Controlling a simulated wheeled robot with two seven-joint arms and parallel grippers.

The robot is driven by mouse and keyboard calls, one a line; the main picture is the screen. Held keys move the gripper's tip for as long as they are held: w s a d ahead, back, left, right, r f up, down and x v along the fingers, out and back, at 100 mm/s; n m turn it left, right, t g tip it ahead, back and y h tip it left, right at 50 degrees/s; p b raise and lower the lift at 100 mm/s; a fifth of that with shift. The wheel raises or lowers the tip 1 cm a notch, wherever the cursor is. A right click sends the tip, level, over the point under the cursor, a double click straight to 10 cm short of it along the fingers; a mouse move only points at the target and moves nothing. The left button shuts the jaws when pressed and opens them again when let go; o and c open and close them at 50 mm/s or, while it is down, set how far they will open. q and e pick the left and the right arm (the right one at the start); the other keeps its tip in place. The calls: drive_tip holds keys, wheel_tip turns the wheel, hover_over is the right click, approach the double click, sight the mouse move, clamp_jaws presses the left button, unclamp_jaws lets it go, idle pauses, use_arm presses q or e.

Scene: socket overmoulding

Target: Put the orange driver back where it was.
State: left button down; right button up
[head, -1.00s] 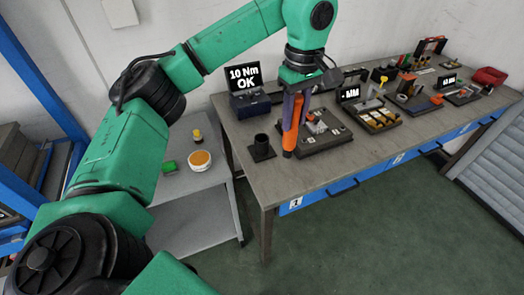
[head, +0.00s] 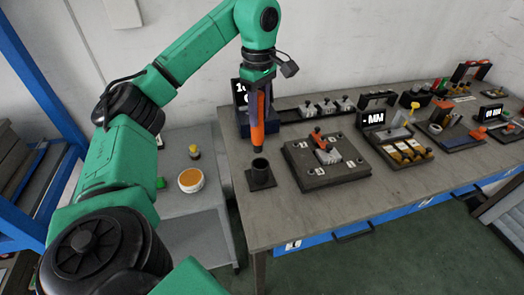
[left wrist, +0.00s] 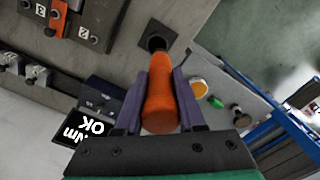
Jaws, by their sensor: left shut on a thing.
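The orange driver (head: 257,120) hangs upright in my left gripper (head: 259,88). In the left wrist view my left gripper's (left wrist: 160,97) two purple fingers are shut on either side of the driver's orange handle (left wrist: 160,106). The black round holder on a square base (head: 261,174) stands at the bench's left end, and the driver's lower end is just above its mouth. I cannot tell whether the tip is inside the mouth. The holder also shows in the left wrist view (left wrist: 157,40), beyond the driver. My right gripper is not in view.
A torque display box (head: 240,96) stands behind the driver, its text partly hidden. A dark fixture plate (head: 310,172) with an orange-handled clamp (head: 318,137) lies right of the holder. A grey side table (head: 200,222) holds an orange-topped tub (head: 191,180).

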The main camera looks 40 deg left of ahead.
sight(261, 147)
use_arm(q)
drive_tip(key=f, duration=0.2)
drive_tip(key=f+b, duration=0.1)
drive_tip(key=f, duration=0.3)
drive_tip(key=shift+w+f+b, duration=0.1)
drive_tip(key=shift+w+b, duration=0.25)
drive_tip(key=f, duration=0.3)
drive_tip(key=shift+w, duration=0.2)
drive_tip(key=f, duration=0.2)
drive_tip(key=shift+s+f, duration=0.2)
drive_tip(key=shift+f, duration=0.2)
drive_tip(key=shift+w+f, duration=0.2)
drive_tip(key=shift+f, duration=0.15)
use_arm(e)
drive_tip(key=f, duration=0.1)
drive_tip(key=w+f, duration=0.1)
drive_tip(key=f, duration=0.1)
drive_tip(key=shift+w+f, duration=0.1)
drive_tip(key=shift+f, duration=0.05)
use_arm(q)
drive_tip(key=c, duration=0.5)
unclamp_jaws()
drive_tip(key=shift+s, duration=0.1)
